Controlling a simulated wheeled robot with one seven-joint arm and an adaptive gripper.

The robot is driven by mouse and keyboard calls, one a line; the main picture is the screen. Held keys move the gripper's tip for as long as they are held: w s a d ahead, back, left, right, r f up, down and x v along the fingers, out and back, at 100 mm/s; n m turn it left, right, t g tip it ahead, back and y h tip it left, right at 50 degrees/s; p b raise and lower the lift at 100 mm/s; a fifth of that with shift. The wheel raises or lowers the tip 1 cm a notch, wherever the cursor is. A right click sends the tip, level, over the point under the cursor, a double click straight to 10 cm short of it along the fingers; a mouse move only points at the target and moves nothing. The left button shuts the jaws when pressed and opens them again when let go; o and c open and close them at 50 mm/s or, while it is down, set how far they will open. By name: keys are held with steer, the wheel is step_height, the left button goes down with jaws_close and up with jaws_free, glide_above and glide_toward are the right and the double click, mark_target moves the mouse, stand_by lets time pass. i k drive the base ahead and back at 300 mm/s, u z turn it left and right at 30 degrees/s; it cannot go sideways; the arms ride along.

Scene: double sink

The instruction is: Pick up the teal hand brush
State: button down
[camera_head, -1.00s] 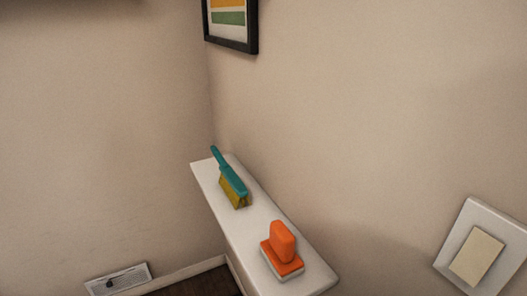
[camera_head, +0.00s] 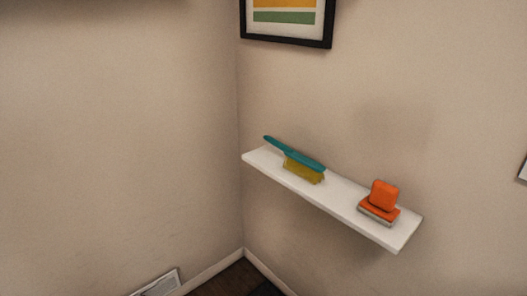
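The teal hand brush (camera_head: 303,163) lies on a white wall shelf (camera_head: 336,200), left of the shelf's middle. Its yellow bristles (camera_head: 303,172) face down on the shelf. Its teal handle (camera_head: 275,143) points to the upper left, toward the room's corner, and is raised off the shelf. My gripper is not in view.
An orange scrubber with a pale base (camera_head: 380,202) stands on the shelf right of the brush, apart from it. A framed picture (camera_head: 288,43) hangs on the wall above. A floor vent (camera_head: 160,285) is low at the left. The air before the shelf looks clear.

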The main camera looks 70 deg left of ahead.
mark_target(305, 161)
steer(key=u, duration=0.2)
steer(key=k, duration=0.1)
steer(key=u, duration=2.9)
steer(key=k, duration=0.95)
steer(key=z, duration=0.95)
steer(key=i, duration=0.5)
steer(key=z, duration=0.05)
steer(key=k, duration=0.45)
steer(key=u, duration=1.15)
steer(key=i, duration=0.65)
steer(key=z, duration=0.3)
